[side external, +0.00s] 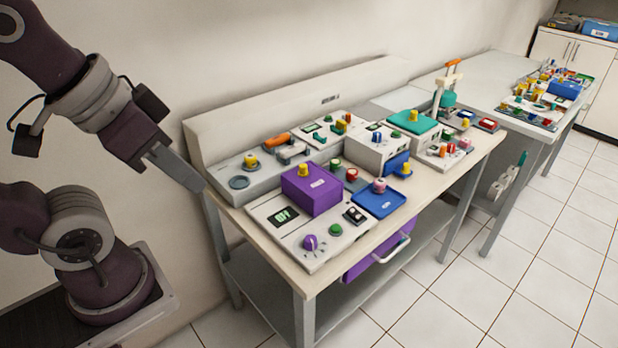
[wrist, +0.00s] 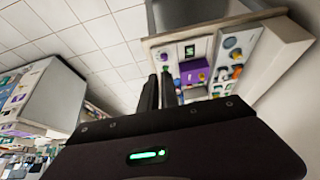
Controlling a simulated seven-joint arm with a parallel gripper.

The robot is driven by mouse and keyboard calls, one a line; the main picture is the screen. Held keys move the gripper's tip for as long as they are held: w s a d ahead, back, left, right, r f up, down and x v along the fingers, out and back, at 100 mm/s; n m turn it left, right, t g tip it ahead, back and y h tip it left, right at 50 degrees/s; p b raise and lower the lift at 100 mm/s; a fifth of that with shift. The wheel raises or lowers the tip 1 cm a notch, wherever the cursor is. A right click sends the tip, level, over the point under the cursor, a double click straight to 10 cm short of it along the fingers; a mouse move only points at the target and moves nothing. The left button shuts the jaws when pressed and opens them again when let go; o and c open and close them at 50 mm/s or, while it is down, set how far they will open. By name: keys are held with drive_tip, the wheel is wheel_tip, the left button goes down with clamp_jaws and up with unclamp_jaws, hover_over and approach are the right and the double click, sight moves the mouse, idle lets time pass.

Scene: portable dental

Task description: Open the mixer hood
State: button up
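A white-grey unit (side external: 300,247) with a small screen, a purple dial and a green button sits at the near end of the bench. A purple box-shaped cover (side external: 322,196) with a yellow knob on top is down on its back part; it also shows in the wrist view (wrist: 194,71). A teal lid (side external: 412,122) with a yellow knob is farther back. No label reads clearly, so I cannot tell for sure which is the mixer hood. My gripper (side external: 199,187) hangs left of the bench, apart from everything. Its fingers (wrist: 161,78) show a narrow gap, empty.
Several other units with coloured knobs crowd the bench (side external: 283,282). A blue tray (side external: 378,201) lies right of the purple cover. A purple drawer (side external: 372,262) with a pale handle is under the bench top. A raised back panel (side external: 290,97) runs along the wall side.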

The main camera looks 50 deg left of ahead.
drive_tip(key=o, duration=0.6)
drive_tip(key=shift+g, duration=0.4)
drive_tip(key=w, duration=0.1)
drive_tip(key=w+r, duration=0.1)
drive_tip(key=w, duration=0.1)
drive_tip(key=w+a+r, duration=0.1)
drive_tip(key=shift+w, duration=0.35)
drive_tip(key=shift+o, duration=0.2)
drive_tip(key=n+g, duration=0.3)
drive_tip(key=g, duration=0.2)
hover_over(304, 165)
wheel_tip(304, 165, down, 17)
drive_tip(key=shift+s+r, duration=0.1)
wheel_tip(304, 165, down, 7)
clamp_jaws()
drive_tip(key=shift+r, duration=0.1)
